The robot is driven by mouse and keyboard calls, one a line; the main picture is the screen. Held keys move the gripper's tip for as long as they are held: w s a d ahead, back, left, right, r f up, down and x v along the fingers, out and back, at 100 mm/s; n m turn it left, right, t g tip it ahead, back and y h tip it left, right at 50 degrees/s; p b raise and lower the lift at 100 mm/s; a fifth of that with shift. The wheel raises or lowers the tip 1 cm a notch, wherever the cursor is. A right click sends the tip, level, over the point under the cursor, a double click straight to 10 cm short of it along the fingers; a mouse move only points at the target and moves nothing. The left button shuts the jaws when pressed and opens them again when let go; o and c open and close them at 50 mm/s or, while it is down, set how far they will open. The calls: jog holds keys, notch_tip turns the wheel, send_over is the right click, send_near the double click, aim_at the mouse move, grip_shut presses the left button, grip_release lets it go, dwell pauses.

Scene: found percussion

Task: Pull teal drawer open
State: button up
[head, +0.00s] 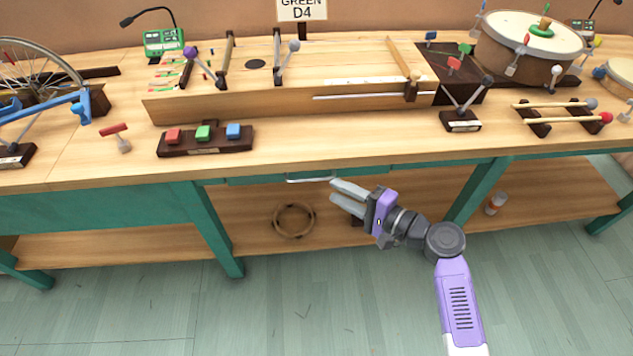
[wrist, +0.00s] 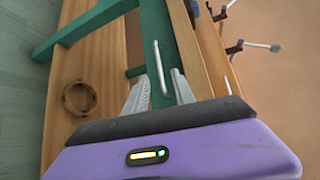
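The teal drawer (head: 262,181) sits under the front edge of the bench top and looks shut. Its pale bar handle (head: 310,180) runs along the front. My gripper (head: 333,192) is just right of the handle in the head view, with its two grey fingers apart and nothing held. In the wrist view the handle (wrist: 158,68) lies lengthwise in line with the gap between the open fingers (wrist: 160,76), in front of the teal drawer front (wrist: 152,28). I cannot tell how far the fingertips are from the handle; I see no contact.
A teal bench leg (head: 478,190) stands right of my arm, another (head: 215,230) at left. A wooden ring (head: 293,221) rests on the lower shelf (head: 130,247). A block with coloured buttons (head: 204,139) sits on the bench top above. The floor in front is clear.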

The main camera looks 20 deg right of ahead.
jog(key=x, duration=0.7)
jog(key=shift+b, duration=0.3)
jog(key=shift+w+a, duration=0.1)
jog(key=shift+w, duration=0.05)
grip_shut()
jog(key=shift+f, duration=0.1)
dwell(0.8)
